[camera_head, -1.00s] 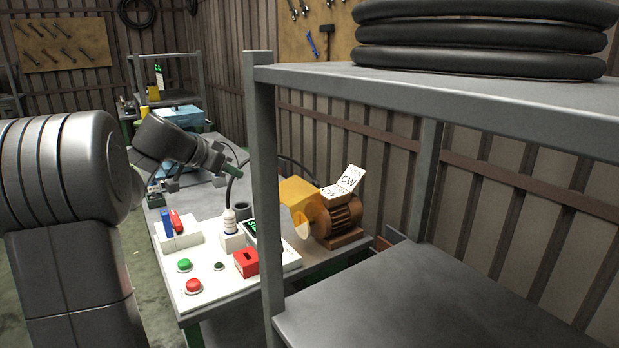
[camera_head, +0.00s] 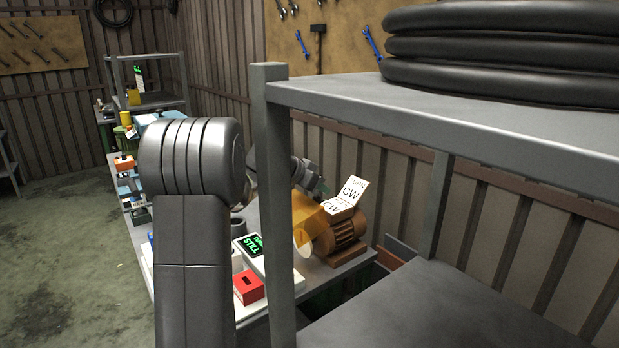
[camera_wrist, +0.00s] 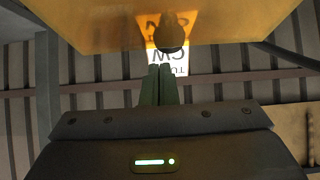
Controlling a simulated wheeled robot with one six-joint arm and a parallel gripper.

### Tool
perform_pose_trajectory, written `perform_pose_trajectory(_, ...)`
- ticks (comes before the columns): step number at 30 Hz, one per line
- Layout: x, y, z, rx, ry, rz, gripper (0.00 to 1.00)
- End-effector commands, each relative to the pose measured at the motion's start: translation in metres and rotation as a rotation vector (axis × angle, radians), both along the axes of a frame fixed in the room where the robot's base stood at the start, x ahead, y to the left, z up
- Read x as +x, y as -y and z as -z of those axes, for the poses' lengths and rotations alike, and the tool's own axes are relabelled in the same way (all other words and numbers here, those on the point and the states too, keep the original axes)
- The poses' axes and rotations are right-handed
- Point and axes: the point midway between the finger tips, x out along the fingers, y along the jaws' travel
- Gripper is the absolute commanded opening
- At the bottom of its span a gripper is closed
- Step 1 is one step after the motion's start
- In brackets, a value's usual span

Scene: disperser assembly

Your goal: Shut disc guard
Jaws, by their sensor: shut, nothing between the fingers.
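The disc guard (camera_head: 309,212) is a see-through yellow-orange cover beside the copper-brown motor (camera_head: 342,234) on the table. A pale disc (camera_head: 302,236) shows below its edge. In the wrist view the guard (camera_wrist: 110,22) fills the top, with a dark round knob or shaft (camera_wrist: 168,36) near its middle. My gripper (camera_wrist: 159,70) is shut and empty, its green fingertips together just below the guard's edge. In the head view my gripper (camera_head: 320,188) is just above and behind the guard, partly hidden by my arm and the shelf post. Contact with the guard cannot be told.
A grey shelf post (camera_head: 275,200) stands in front of the table. A white "TURN CW" sign (camera_head: 350,191) rises above the motor. A green-lettered display (camera_head: 253,246) and a red box (camera_head: 248,287) stand left of the motor. Black tyres (camera_head: 500,50) lie on the shelf.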

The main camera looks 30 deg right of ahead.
Motion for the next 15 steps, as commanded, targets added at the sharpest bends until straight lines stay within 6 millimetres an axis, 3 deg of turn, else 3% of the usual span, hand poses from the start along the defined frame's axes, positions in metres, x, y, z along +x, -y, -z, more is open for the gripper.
perform_pose_trajectory(1,0.001,-0.013,-0.002,-0.001,-0.001,-0.008,0.0)
perform_pose_trajectory(6,-0.001,-0.031,0.003,-0.001,-0.001,-0.007,0.0)
perform_pose_trajectory(15,-0.002,-0.038,0.006,-0.001,0.0,-0.004,0.0)
